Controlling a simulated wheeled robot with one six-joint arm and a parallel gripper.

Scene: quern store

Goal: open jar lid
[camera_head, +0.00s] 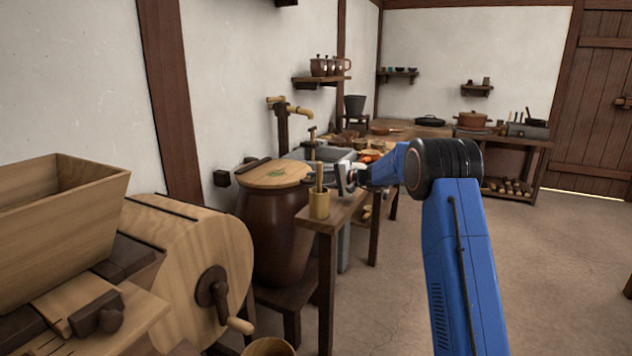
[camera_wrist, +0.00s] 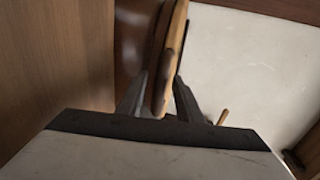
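The jar (camera_head: 270,235) is a big, dark brown, rounded vessel left of centre in the head view. My gripper (camera_head: 331,178) is at the right side of the lid. In the wrist view my gripper (camera_wrist: 161,80) has one finger on each side of the lid's edge (camera_wrist: 165,65), seen edge-on. The fingers look open, with small gaps; whether either touches is hard to tell. The glossy jar wall (camera_wrist: 130,45) shows left of the lid.
A wooden cup (camera_head: 319,205) with an upright stick stands on the bench corner just below my gripper. A wooden drum with a crank (camera_head: 195,265) stands at the left. The floor at right is clear.

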